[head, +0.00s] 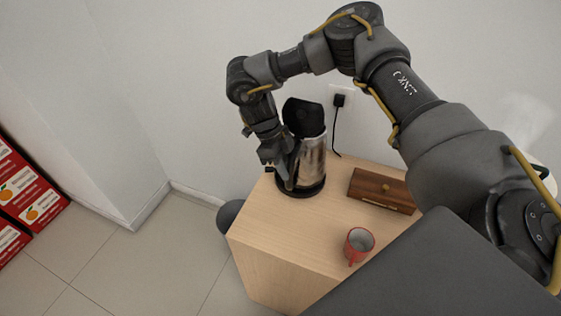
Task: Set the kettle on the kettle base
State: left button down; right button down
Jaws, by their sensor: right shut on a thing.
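The kettle (314,160) is a silver metal body with a black lid standing open and a black handle on its left side. It is upright at the back left of the wooden counter. The black kettle base (301,190) shows as a dark round rim directly under it. The kettle appears to be on the base, but I cannot tell whether it is fully seated. My right gripper (279,158) is shut on the kettle's handle from the left, and the fingers partly hide the handle. My left gripper is not in view.
A red mug (358,245) stands near the counter's front right. A brown wooden box (381,190) lies right of the kettle. A black plug with cord (338,101) is in the wall socket behind. Red cartons (25,195) stand at the far left. The counter's front left is clear.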

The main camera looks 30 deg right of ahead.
notch_tip(320, 180, down, 3)
jog(key=shift+r+p, duration=0.2)
jog(key=shift+p, duration=0.2)
jog(key=c, duration=1.3)
grip_release()
jog(key=shift+b+v, duration=1.15)
jog(key=shift+v, duration=4.9)
